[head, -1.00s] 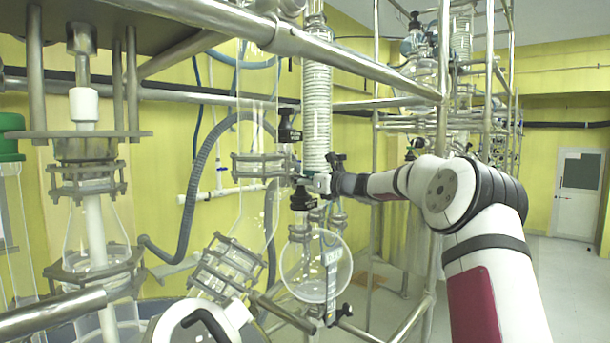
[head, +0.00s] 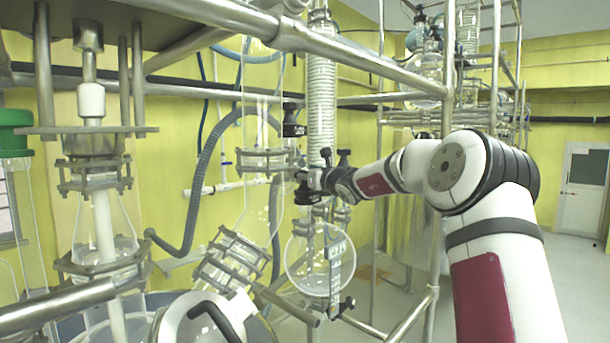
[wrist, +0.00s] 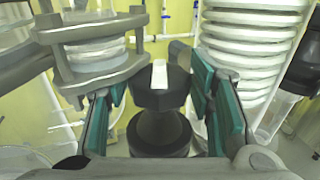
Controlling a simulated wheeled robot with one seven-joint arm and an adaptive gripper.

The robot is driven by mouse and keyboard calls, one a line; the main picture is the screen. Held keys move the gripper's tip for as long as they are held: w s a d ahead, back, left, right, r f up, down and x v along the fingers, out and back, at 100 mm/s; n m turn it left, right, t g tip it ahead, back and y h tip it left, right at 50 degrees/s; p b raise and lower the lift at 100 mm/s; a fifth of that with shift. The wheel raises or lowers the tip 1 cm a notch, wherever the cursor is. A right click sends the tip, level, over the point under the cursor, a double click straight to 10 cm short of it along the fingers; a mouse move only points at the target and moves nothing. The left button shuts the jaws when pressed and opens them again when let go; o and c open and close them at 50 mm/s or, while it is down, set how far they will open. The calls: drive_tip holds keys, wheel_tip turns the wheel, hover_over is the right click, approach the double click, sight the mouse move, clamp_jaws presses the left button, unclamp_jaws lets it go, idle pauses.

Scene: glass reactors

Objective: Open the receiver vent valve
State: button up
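A black valve knob with a white stripe (wrist: 160,88) stands in the middle of the wrist view, above a dark round base. My gripper (wrist: 160,105) is around it, with teal pads on both sides. A gap shows between the left pad and the knob; the right pad is very close, and I cannot tell if it touches. In the head view my gripper (head: 312,183) is at a black knob (head: 303,194) above the round glass receiver flask (head: 318,262). The gripper partly hides that knob there.
A white coiled glass condenser (head: 321,95) rises just behind the gripper. A clamped glass flange (wrist: 95,50) is close on the left. Another black knob (head: 292,130) is higher up. Metal frame pipes (head: 400,75) cross above the arm.

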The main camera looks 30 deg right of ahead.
drive_tip(key=c, duration=0.5)
drive_tip(key=shift+n+y, duration=0.6)
drive_tip(key=shift+y, duration=0.3)
drive_tip(key=shift+w+r+n+g+y+b, duration=0.15)
drive_tip(key=shift+n+y+b, duration=0.2)
drive_tip(key=shift+n+y, duration=0.25)
drive_tip(key=shift+w+f+n+g+y+b, duration=0.15)
drive_tip(key=shift+n+y+b, duration=0.25)
drive_tip(key=shift+y, duration=0.4)
drive_tip(key=shift+s+n+g+y+b, duration=0.1)
drive_tip(key=shift+n+g+y+b, duration=0.5)
drive_tip(key=shift+n+y+b, duration=0.6)
drive_tip(key=shift+g+y+b, duration=0.4)
drive_tip(key=shift+y+b, duration=0.25)
drive_tip(key=shift+y, duration=0.25)
drive_tip(key=shift+s+r+n+g+y+b, duration=0.1)
drive_tip(key=shift+n+g+y+b, duration=1.2)
drive_tip(key=shift+b, duration=0.7)
